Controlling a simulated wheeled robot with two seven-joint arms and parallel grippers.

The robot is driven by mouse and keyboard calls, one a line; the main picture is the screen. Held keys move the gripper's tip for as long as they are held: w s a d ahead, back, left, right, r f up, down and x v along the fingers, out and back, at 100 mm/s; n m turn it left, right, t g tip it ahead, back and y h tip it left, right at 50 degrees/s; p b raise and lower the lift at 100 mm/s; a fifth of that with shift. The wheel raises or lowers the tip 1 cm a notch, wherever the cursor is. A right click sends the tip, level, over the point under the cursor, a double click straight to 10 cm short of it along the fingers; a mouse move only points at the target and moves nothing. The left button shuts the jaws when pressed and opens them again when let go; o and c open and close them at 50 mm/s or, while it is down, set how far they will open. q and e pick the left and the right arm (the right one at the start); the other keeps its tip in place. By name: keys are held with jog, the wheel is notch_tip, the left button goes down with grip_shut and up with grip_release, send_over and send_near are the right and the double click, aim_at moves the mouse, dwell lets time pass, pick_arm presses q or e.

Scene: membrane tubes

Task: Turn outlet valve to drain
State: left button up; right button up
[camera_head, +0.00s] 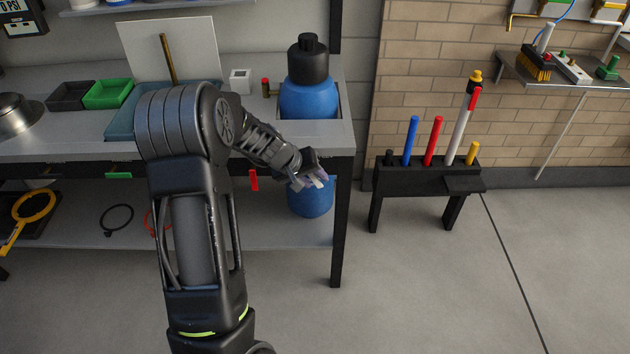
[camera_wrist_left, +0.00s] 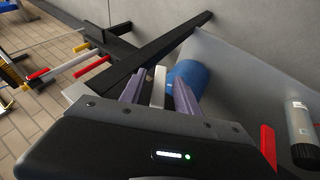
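My left gripper (camera_head: 312,182) is low in front of the workbench's right end, before the lower part of the blue vessel (camera_head: 310,202). In the left wrist view its two purple-grey fingers (camera_wrist_left: 158,92) stand apart, with a narrow off-white bar (camera_wrist_left: 158,86) between them. The bar looks like a valve handle, but I cannot tell for sure or whether the fingers touch it. The blue vessel (camera_wrist_left: 190,74) shows just beyond the fingertips. The gripper and wrist hide any outlet fitting in the head view. My right gripper is not in view.
A red handle (camera_head: 253,180) hangs at the bench's front edge, left of my gripper. The bench's black leg (camera_head: 338,240) is close on the right. A black stand (camera_head: 425,178) with coloured tubes stands further right. The floor in front is clear.

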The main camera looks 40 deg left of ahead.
pick_arm(q)
jog(key=shift+w+f, duration=0.35)
jog(key=shift+f, duration=0.1)
grip_shut()
dwell(0.4)
